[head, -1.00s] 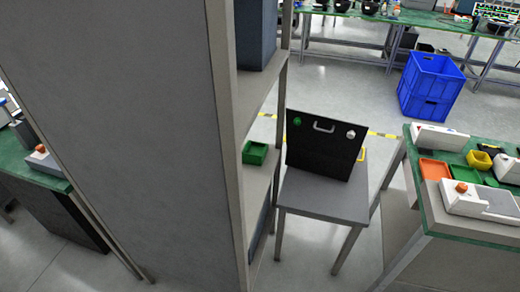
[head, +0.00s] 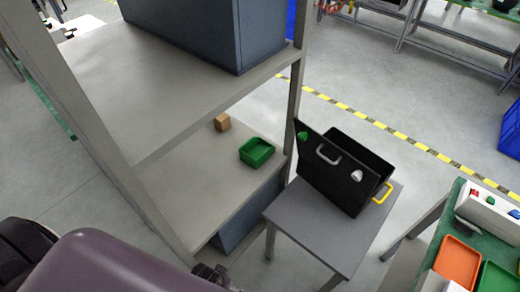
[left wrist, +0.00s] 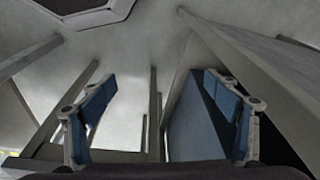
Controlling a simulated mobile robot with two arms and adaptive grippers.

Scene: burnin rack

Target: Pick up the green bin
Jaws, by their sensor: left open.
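A small open green bin (head: 257,152) sits upright on the middle shelf of the rack (head: 185,180), near the shelf's right end. It looks empty. My left arm comes in at the lower left of the head view, below the front of the shelf and apart from the bin. My left gripper shows in the left wrist view (left wrist: 160,115), its two blue-padded fingers wide apart with nothing between them. The green bin is not seen in the left wrist view. My right gripper is in neither view.
A wooden block (head: 222,122) lies behind the bin on the shelf. A blue-grey box (head: 205,30) stands on the shelf above, with rack posts around. A black case (head: 340,172) is on a grey stool. A right-hand table holds an orange bin (head: 457,262) and another green bin (head: 497,278).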

